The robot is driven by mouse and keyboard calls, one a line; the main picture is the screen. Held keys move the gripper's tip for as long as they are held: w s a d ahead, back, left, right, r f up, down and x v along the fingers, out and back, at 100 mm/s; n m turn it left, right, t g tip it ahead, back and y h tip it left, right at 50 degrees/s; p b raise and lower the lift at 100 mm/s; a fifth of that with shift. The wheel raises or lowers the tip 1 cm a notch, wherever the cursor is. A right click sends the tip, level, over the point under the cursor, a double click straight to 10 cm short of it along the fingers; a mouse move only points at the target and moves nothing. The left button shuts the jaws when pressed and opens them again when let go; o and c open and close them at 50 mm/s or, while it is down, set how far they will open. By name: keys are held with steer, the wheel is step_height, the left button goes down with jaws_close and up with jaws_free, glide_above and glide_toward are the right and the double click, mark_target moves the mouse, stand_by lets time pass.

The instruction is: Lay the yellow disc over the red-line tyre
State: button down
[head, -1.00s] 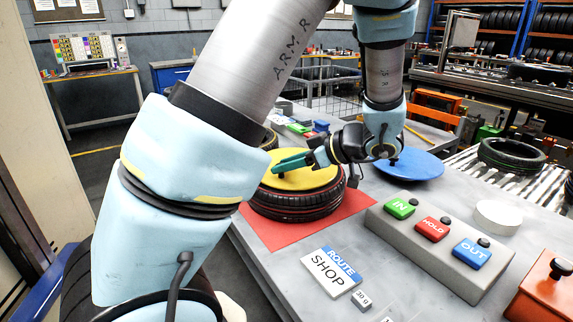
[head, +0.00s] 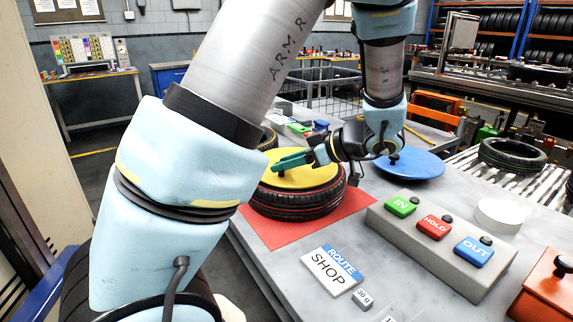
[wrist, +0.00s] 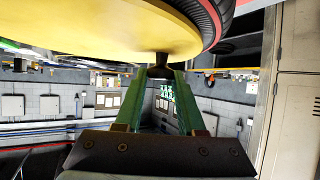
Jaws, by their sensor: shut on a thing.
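The yellow disc (head: 308,181) sits flat over the red-line tyre (head: 300,204), roughly centred on it in the head view. The tyre is black with red lines around its side and lies on a red mat (head: 262,232). My gripper (head: 279,169) has green fingers and is shut on the disc's dark knob, also seen in the wrist view (wrist: 160,72). There the yellow disc (wrist: 110,30) fills the top, with the tyre's red-lined edge (wrist: 212,15) beyond it. I cannot tell whether disc and tyre touch all round. My arm hides part of the left side.
A blue disc (head: 418,166) with a dark knob lies right of the gripper. A grey box with IN, HOLD and OUT buttons (head: 440,245) stands in front. A ROUTE SHOP card (head: 332,270) lies nearby. Another tyre (head: 512,156) is on the roller conveyor.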

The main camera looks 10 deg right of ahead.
steer(key=shift+c, duration=2.2)
jaws_free()
steer(key=shift+r+p, duration=1.15)
steer(key=shift+r, duration=2.4)
steer(key=s+a+f+m+g+h, duration=0.2)
steer(key=s+a+f+m+h, duration=0.2)
steer(key=a+m+h, duration=0.1)
steer(key=s+a+f+m+g+h, duration=0.3)
steer(key=s+a+f+m+h, duration=0.1)
steer(key=a+m, duration=0.3)
steer(key=shift+a+f+h, duration=0.4)
steer(key=shift+a+h, duration=0.2)
steer(key=shift+a, duration=0.55)
